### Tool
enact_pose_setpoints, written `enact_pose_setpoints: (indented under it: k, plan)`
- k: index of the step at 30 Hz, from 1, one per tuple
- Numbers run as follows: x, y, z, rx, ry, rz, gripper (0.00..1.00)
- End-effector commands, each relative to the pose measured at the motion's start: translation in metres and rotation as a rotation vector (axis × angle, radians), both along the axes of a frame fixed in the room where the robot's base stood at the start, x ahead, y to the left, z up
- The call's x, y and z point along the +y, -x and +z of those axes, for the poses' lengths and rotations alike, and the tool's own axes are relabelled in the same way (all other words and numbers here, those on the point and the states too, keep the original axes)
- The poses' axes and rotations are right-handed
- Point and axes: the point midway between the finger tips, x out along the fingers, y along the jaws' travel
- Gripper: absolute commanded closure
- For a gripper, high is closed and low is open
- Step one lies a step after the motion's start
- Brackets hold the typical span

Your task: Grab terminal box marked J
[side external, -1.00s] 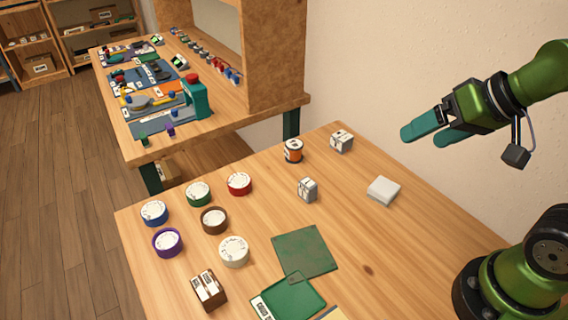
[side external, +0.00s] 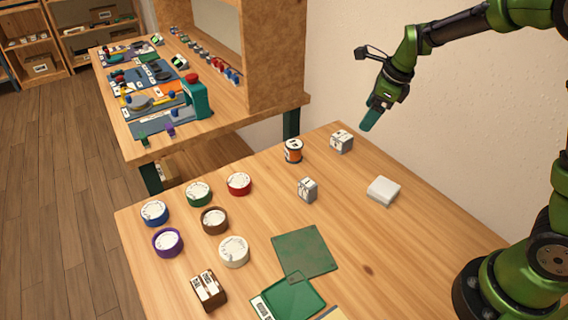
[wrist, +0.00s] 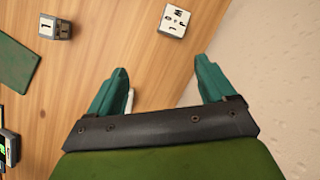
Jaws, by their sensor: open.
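Two small grey-white boxes with dark marks stand on the table. One box (side external: 341,141) is near the wall edge; it also shows at the top of the wrist view (wrist: 174,21), with several characters on its top. The other box (side external: 307,190) is nearer the middle; it shows at upper left in the wrist view (wrist: 55,27), with a stroke-like mark. I cannot tell which bears the J. My gripper (side external: 370,120) is open and empty, above the table's wall side, right of the first box. Its two teal fingers are apart in the wrist view (wrist: 160,75).
A white block (side external: 383,190) and an orange spool (side external: 293,150) stand nearby. Several coloured round dials, including a red one (side external: 239,184), are at left. A green sheet (side external: 304,251), a green tray (side external: 288,300) and a brown block (side external: 208,290) lie in front. The wall is close.

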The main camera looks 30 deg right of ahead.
Motion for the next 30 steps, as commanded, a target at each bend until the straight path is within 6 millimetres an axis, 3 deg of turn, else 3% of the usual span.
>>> enact_pose_setpoints:
  k: [3, 6, 11, 14, 24, 30]
  plan:
    - [-0.010, -0.015, 0.006, -0.016, -0.076, -0.258, 0.17]
    - [-0.010, -0.018, 0.011, -0.024, -0.132, -0.397, 0.17]
    - [-0.010, -0.019, 0.008, -0.018, -0.169, -0.493, 0.17]
    - [-0.010, -0.024, -0.004, -0.015, -0.171, -0.501, 0.17]
    - [-0.007, -0.051, -0.072, -0.014, -0.171, -0.498, 0.17]
    - [-0.006, -0.061, -0.094, -0.017, -0.170, -0.497, 0.17]
